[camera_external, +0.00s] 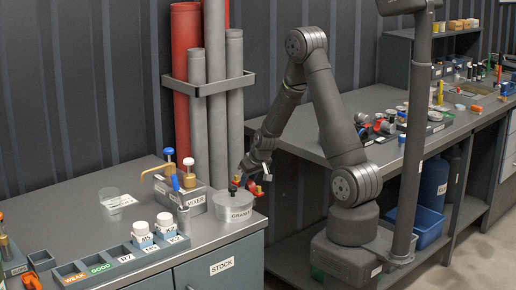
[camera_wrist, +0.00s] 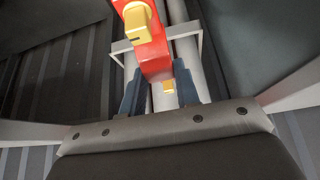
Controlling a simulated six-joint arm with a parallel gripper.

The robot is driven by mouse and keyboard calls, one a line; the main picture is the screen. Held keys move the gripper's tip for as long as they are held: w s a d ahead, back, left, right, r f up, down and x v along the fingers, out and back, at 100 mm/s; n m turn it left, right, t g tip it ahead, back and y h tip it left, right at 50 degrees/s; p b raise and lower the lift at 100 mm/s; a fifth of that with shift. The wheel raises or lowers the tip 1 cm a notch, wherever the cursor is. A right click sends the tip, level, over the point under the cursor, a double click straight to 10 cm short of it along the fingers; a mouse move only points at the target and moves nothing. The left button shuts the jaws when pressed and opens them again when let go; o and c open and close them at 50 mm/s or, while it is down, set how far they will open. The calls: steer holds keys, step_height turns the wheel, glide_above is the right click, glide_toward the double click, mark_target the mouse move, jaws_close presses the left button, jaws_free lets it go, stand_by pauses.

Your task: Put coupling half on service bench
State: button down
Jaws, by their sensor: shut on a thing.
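My gripper (camera_external: 258,172) reaches down over the front right corner of the left bench. In the wrist view, my gripper (camera_wrist: 160,95) is shut on a red coupling half (camera_wrist: 150,50) with yellow-gold parts. The red coupling half (camera_external: 257,189) shows small below my gripper in the external view, near a round grey labelled block (camera_external: 233,207). I cannot tell whether it touches the block. The left bench (camera_external: 90,215) has a grey top and a drawer marked STOCK; the right bench (camera_external: 300,135) stands behind my arm. No label shows which is the service bench.
Grey and red pipes (camera_external: 215,90) stand behind in a rack. Several small parts crowd the right bench; its near left end is bare.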

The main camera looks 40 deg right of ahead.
steer(key=s+a+f, duration=0.3)
steer(key=a, duration=0.1)
steer(key=shift+a+f, duration=0.3)
steer(key=shift+a, duration=0.1)
steer(key=shift+r, duration=0.1)
